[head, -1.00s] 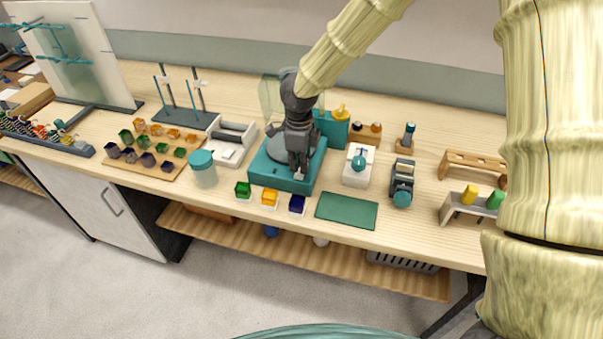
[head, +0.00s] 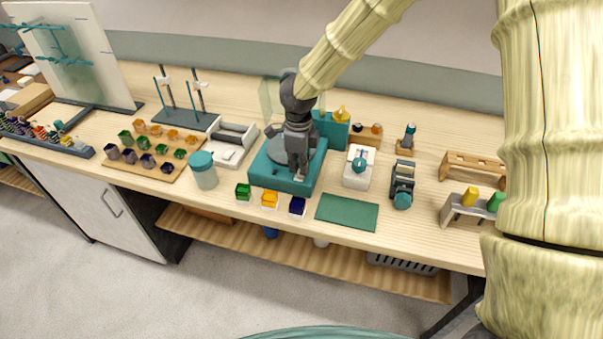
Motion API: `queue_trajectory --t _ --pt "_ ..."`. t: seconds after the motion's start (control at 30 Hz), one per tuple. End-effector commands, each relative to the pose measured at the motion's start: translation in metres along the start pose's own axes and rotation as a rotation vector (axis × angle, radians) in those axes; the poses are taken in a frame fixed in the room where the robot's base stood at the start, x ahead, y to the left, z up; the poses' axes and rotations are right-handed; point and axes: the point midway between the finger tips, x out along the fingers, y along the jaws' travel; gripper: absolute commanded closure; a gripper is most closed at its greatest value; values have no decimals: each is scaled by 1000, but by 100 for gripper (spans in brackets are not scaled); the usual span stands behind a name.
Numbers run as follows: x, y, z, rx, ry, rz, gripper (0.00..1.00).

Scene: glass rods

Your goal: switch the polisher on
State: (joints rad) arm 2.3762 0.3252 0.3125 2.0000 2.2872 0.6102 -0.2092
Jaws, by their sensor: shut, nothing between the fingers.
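The polisher (head: 264,176) is a teal square machine with a round grey disc (head: 277,150) on top, near the middle of the bench. My gripper (head: 301,174) is dark grey, points down and is shut with nothing in it. Its fingertips are over the polisher's front right part, close to the front edge. I cannot tell whether they touch the polisher. The gripper and wrist hide part of the disc and the front right top. No switch can be made out, and I cannot tell whether the disc is turning.
Small green, yellow and dark blue blocks (head: 270,200) stand in front of the polisher. A lidded jar (head: 203,170) is to its left. A white device (head: 358,167) and a green mat (head: 347,211) are to its right.

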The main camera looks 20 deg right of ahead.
Motion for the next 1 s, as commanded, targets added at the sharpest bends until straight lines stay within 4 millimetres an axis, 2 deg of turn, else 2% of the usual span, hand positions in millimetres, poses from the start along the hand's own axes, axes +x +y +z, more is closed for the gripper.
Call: queue_trajectory --t 1.0 --pt "8 0 0 0 0 0 100"
